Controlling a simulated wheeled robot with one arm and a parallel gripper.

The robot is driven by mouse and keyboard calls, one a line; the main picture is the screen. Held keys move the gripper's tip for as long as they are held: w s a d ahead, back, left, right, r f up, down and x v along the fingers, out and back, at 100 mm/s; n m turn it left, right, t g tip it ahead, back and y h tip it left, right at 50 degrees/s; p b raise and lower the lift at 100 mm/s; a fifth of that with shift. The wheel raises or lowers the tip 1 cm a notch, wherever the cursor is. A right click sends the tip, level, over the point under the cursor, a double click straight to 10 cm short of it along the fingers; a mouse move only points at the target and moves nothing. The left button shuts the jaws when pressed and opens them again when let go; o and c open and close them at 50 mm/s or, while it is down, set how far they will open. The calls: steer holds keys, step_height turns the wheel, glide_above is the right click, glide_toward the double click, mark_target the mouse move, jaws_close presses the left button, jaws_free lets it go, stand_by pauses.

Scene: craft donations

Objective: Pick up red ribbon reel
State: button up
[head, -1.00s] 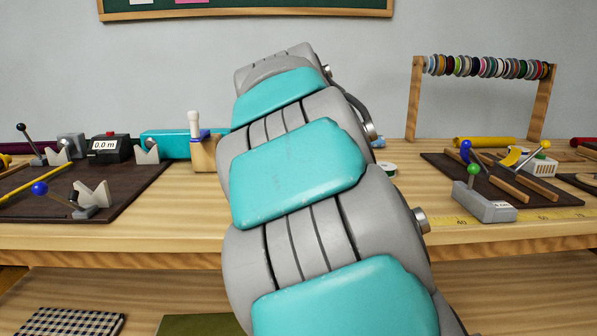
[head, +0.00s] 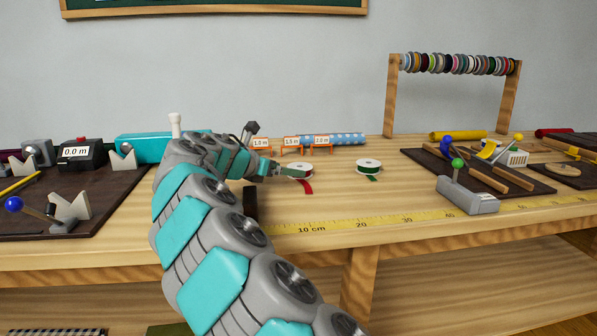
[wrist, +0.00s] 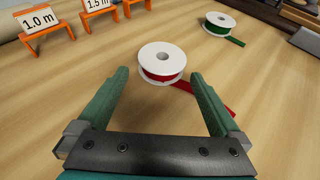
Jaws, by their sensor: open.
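The red ribbon reel (wrist: 161,63) lies flat on the bench, a white-flanged spool with red ribbon and a loose red tail to its right. In the head view the reel (head: 298,171) sits just beyond my gripper (head: 275,170), partly hidden by it. In the wrist view my gripper (wrist: 160,88) is open. Its two green fingers are spread on either side of the near space in front of the reel. The reel is ahead of and roughly centred between the fingertips, and nothing is held.
A green ribbon reel (wrist: 219,24) lies to the right and farther back. Orange stands with length labels (wrist: 43,25) stand at the left back. A yellow tape measure (head: 360,221) runs along the bench front. Bare wood lies around the red reel.

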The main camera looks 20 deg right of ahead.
steer(key=shift+r+x, duration=0.2)
steer(key=shift+x, duration=2.05)
steer(key=shift+d, duration=0.1)
steer(key=c, duration=1.1)
steer(key=shift+o, duration=0.2)
